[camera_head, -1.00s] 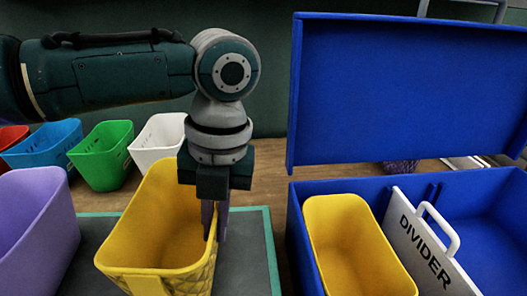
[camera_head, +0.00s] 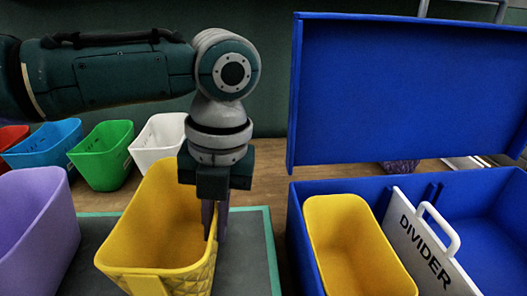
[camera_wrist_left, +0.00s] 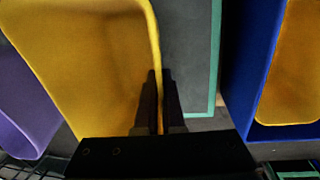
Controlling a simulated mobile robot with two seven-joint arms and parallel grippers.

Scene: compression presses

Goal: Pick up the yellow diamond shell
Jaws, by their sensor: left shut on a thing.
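The yellow diamond shell (camera_head: 125,250) is an open yellow bin with a diamond-patterned outer wall. It stands on the grey mat in the head view. My left gripper (camera_head: 215,222) points down at its right wall and is shut on that wall, one finger inside and one outside. In the left wrist view the two fingers (camera_wrist_left: 161,100) straddle the yellow rim (camera_wrist_left: 155,40). The lower front of the shell is cut off by the head view's bottom edge. My right gripper is not in view.
A blue box (camera_head: 296,225) with a raised lid (camera_head: 400,90) stands at right, holding another yellow bin (camera_head: 350,240) and a white divider (camera_head: 425,245). A purple bin (camera_head: 35,225) is at left. White (camera_head: 158,142), green (camera_head: 100,155) and blue (camera_head: 45,142) bins stand behind.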

